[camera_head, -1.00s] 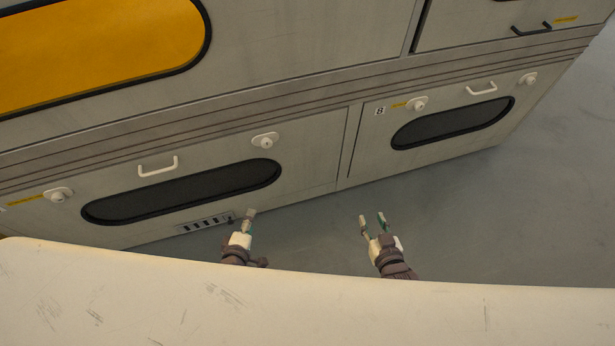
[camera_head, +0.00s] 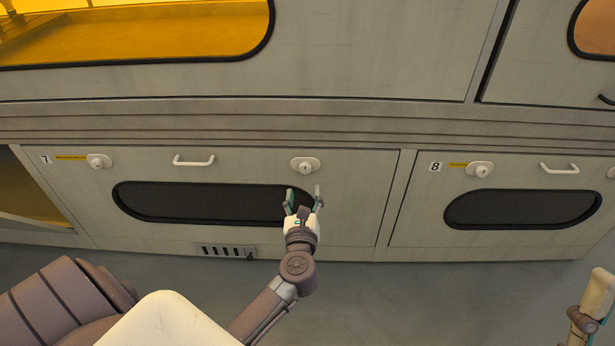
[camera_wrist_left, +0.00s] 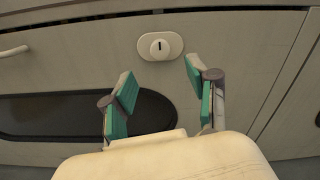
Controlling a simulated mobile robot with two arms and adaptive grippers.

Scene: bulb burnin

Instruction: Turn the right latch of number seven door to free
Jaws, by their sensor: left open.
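The number seven door (camera_head: 240,165) is shut, with a "7" label at its upper left. Its right latch (camera_head: 305,165) is a pale oval plate with a round knob, right of the handle. It also shows in the left wrist view (camera_wrist_left: 160,46), with a dark upright slot on the knob. My left gripper (camera_head: 304,193) is open and empty, just below this latch and in front of the dark window's right end. In the left wrist view (camera_wrist_left: 158,80) the latch is beyond and between the fingertips, apart from them. My right gripper is at the lower right edge, its fingers unclear.
The door has a white handle (camera_head: 193,160), a left latch (camera_head: 98,161) and a dark window (camera_head: 200,203). The number eight door (camera_head: 410,215) with its own latch (camera_head: 479,170) is to the right. A vent (camera_head: 226,251) is low down. Grey floor (camera_head: 400,300) is clear.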

